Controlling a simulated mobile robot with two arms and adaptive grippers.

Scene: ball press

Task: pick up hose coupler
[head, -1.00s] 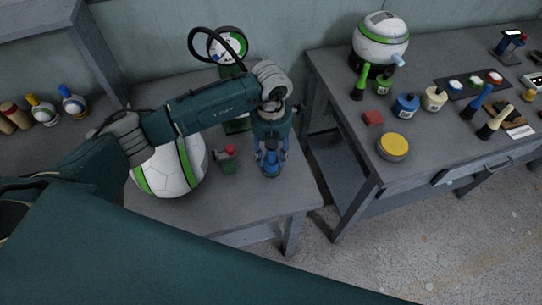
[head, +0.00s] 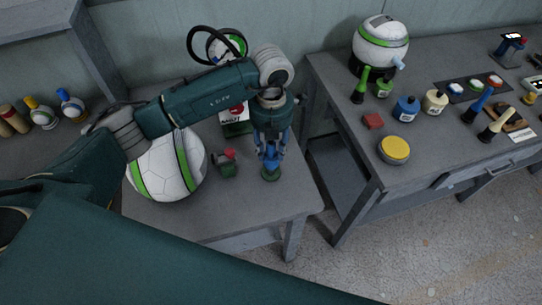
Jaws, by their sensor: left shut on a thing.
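My left gripper (head: 270,150) points down over the front right of the near table (head: 250,205). It is shut on a small blue piece, which I take for the hose coupler (head: 271,158); the fingers hide much of it. The coupler is upright, just above a small round green base (head: 271,174) on the table. I cannot tell if the two still touch. My right gripper is not in view.
A white and green ball (head: 165,168) and a small green device with a red knob (head: 225,162) stand left of the gripper. A gauge with a black hose (head: 222,47) is behind. The right table (head: 345,150) holds several tools and bottles.

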